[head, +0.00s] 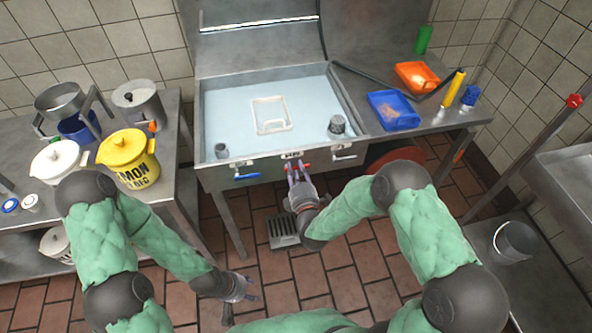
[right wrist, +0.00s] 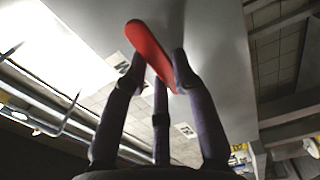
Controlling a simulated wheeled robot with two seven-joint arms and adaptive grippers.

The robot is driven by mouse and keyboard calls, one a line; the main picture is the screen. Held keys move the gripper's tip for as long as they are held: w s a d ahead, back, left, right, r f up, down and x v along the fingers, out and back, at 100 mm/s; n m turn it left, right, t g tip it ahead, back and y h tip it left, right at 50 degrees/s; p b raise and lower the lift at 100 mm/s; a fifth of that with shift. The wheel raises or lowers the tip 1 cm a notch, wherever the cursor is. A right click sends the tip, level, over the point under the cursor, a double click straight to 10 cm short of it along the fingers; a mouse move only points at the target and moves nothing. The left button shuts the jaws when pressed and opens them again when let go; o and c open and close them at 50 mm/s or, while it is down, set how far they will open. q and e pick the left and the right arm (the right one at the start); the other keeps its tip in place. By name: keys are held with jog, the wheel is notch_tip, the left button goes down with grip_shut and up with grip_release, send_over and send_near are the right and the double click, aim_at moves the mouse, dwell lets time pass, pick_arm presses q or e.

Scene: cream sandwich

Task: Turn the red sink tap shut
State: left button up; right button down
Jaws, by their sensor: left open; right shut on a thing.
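The red sink tap (head: 307,167) sits on the front edge of the steel sink (head: 270,160), near its middle. In the right wrist view its long red handle (right wrist: 150,48) slants between my fingers. My right gripper (head: 296,175) reaches up to it from the front and is shut on the handle; the fingers (right wrist: 160,75) touch it from both sides. The gripper hides part of the tap in the head view. My left gripper (head: 249,287) is open and empty, low over the tiled floor, away from the sink.
A blue tap handle (head: 247,177) is left of the red one on the sink front. The basin holds water-like pale blue and a white frame (head: 270,115). A yellow pot (head: 128,158) stands on the left table. Blue (head: 392,110) and orange (head: 416,77) trays lie right.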

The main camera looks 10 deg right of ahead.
jog(key=c, duration=1)
grip_release()
jog(key=shift+s, duration=0.15)
jog(key=s, duration=1.1)
jog(key=shift+s+d, duration=0.2)
jog(key=shift+s, duration=0.2)
notch_tip(320, 180, down, 14)
jog(key=s+m+g+y+p, duration=0.2)
jog(key=s+m+g, duration=0.1)
jog(key=m+g, duration=0.7)
jog(key=s+f+m+g, duration=0.2)
jog(key=s+m, duration=0.1)
jog(key=s, duration=0.1)
jog(key=s+a+f+m+g+y, duration=0.1)
jog(key=s+m+g, duration=0.2)
jog(key=s+m, duration=0.1)
jog(key=s+a+f+m+g, duration=0.1)
jog(key=s+f+m+g, duration=0.1)
jog(key=s+m, duration=0.2)
jog(key=shift+s+f+g, duration=0.3)
jog(key=shift+s+f, duration=0.05)
jog(key=shift+s, duration=0.2)
